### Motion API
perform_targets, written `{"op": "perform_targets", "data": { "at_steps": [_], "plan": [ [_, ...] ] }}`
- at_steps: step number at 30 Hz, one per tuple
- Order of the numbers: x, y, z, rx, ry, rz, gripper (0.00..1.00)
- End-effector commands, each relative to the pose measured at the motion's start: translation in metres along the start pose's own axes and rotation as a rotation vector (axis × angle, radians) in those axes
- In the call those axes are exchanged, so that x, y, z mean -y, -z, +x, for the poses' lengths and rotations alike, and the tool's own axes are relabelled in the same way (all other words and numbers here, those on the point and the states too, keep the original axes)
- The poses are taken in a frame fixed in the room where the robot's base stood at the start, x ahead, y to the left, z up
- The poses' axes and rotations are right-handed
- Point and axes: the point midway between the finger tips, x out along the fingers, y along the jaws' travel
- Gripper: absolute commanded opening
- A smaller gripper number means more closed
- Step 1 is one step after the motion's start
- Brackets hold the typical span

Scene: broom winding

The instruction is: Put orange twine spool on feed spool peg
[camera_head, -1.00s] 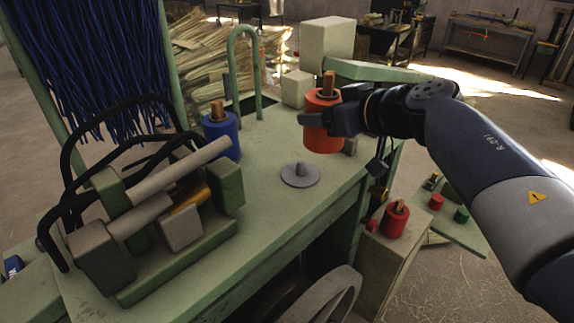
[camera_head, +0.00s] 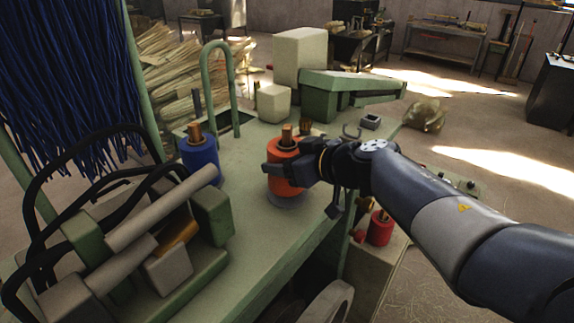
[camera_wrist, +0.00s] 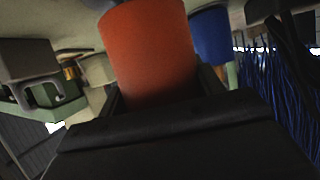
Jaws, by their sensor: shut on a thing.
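The orange twine spool (camera_head: 286,176) is upright in my gripper (camera_head: 287,168), whose fingers are shut on its sides. A brown core sticks up from its top. The feed spool peg's grey round base (camera_head: 287,201) shows just under the spool on the green machine top; the pin itself is hidden. I cannot tell whether the spool rests on the base or hangs slightly above it. In the wrist view the orange spool (camera_wrist: 148,52) fills the middle between my fingers.
A blue spool (camera_head: 200,157) stands to the left on the green machine top (camera_head: 245,232). A winding unit with rollers (camera_head: 160,205) is at the front left. Pale blocks (camera_head: 300,55) stand behind. A red spool (camera_head: 380,228) is lower right.

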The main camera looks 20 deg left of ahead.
Motion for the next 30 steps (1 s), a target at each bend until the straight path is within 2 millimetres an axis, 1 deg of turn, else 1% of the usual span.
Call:
{"op": "perform_targets", "data": {
  "at_steps": [1, 4, 16, 17, 24, 30],
  "plan": [
    [0.000, -0.005, 0.002, 0.000, 0.000, 0.003, 0.33],
    [0.000, -0.011, 0.005, 0.000, -0.001, 0.001, 0.33],
    [0.000, -0.015, 0.006, -0.001, -0.001, 0.000, 0.33],
    [0.000, -0.015, 0.006, -0.001, -0.001, 0.000, 0.65],
    [0.000, -0.015, 0.006, -0.001, -0.001, -0.001, 0.85],
    [0.000, -0.015, 0.006, -0.001, -0.001, -0.001, 0.85]
  ]
}}
